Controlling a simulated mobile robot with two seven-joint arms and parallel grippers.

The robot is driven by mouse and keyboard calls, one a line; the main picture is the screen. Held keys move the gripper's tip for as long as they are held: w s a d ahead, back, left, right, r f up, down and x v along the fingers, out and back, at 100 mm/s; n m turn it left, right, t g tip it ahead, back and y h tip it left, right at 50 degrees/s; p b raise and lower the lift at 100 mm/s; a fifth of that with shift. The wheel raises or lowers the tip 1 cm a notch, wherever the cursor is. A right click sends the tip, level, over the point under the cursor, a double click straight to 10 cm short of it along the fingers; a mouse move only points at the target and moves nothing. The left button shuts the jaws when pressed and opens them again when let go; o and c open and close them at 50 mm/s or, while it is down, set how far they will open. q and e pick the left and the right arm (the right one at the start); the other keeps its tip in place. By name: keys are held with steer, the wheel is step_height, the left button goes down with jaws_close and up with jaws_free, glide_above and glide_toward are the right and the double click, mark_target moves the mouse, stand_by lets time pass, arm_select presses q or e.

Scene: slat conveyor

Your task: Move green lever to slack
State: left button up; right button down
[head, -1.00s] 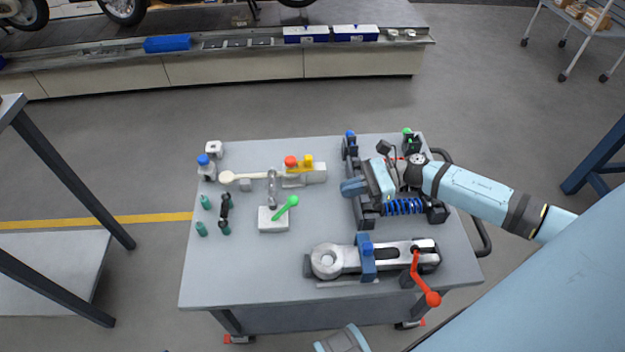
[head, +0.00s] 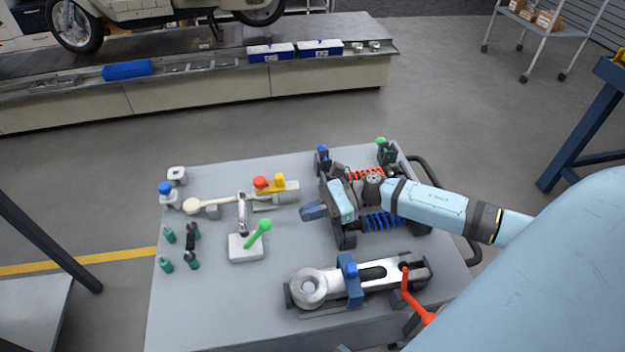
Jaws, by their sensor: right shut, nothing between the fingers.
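The green lever (head: 258,234) has a round green knob and a short green stem. It rises from a white block (head: 246,253) left of the middle of the grey cart top and leans up to the right. A clear and metal upright part (head: 243,214) stands just behind the block. My right gripper (head: 312,212) is shut and empty, over the cart to the right of the green lever and apart from it. Its arm comes in from the right. My left gripper is not in view.
Blue and red springs in dark clamps (head: 384,222) lie under and beside my right arm. A metal fixture with a blue clamp (head: 349,280) and red crank is in front. Red and yellow knobs (head: 270,183) sit behind the lever, small teal pieces (head: 166,265) to its left.

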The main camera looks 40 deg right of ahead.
glide_toward(256, 236)
steer(key=a, duration=0.1)
steer(key=w+a, duration=0.1)
steer(key=a, duration=0.1)
steer(key=shift+w+r, duration=0.25)
steer(key=shift+w, duration=0.05)
steer(key=shift+r, duration=0.1)
